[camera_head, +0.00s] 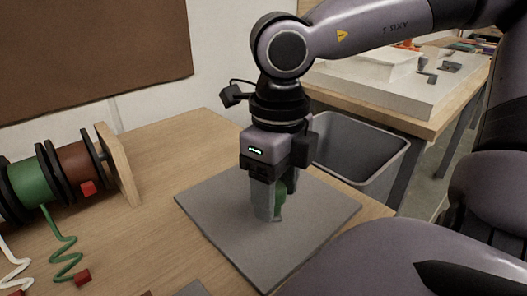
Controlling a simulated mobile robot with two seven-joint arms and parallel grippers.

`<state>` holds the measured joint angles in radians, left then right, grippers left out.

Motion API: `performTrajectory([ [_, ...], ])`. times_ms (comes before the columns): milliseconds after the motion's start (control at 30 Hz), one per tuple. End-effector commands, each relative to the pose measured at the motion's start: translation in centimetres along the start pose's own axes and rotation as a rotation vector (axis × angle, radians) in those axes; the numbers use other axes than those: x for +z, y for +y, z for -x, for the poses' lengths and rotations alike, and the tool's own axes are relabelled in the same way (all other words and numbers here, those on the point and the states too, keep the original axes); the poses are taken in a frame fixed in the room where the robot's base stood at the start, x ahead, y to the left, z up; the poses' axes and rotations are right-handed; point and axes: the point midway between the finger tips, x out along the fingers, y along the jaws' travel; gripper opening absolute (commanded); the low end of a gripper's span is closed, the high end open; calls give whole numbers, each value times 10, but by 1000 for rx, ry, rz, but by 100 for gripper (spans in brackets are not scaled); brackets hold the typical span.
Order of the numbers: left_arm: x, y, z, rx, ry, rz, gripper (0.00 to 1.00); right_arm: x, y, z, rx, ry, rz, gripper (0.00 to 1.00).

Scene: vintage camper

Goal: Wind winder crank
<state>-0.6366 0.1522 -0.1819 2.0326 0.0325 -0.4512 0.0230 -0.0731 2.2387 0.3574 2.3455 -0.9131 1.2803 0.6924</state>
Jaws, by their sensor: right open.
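My right gripper (268,212) points down over a flat grey board (325,215) on the wooden table. Its fingers are open. No crank arm can be made out. A rack of spools, with a green spool (32,185) and a brown spool (76,163) on it, stands at the left. My left gripper is not in view.
A green coiled cord (66,262) and a white one (14,268) lie in front of the spools. A grey bin (365,150) stands beyond the table's right edge. The wooden table (150,185) is clear between spools and board. Another workbench (440,125) is behind.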

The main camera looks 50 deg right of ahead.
Motion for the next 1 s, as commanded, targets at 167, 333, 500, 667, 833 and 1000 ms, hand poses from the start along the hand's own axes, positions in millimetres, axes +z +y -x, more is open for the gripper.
performTrajectory([
  [167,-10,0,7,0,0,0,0,0,0,18,0,-2,0,57],
  [333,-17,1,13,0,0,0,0,0,0,32,-1,-2,0,57],
  [500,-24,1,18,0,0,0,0,0,0,44,-1,-1,0,57],
  [667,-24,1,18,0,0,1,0,0,0,45,0,0,0,57],
  [833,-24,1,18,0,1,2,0,0,0,45,-1,0,0,57],
  [1000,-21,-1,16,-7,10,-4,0,0,0,45,-1,0,0,57],
])
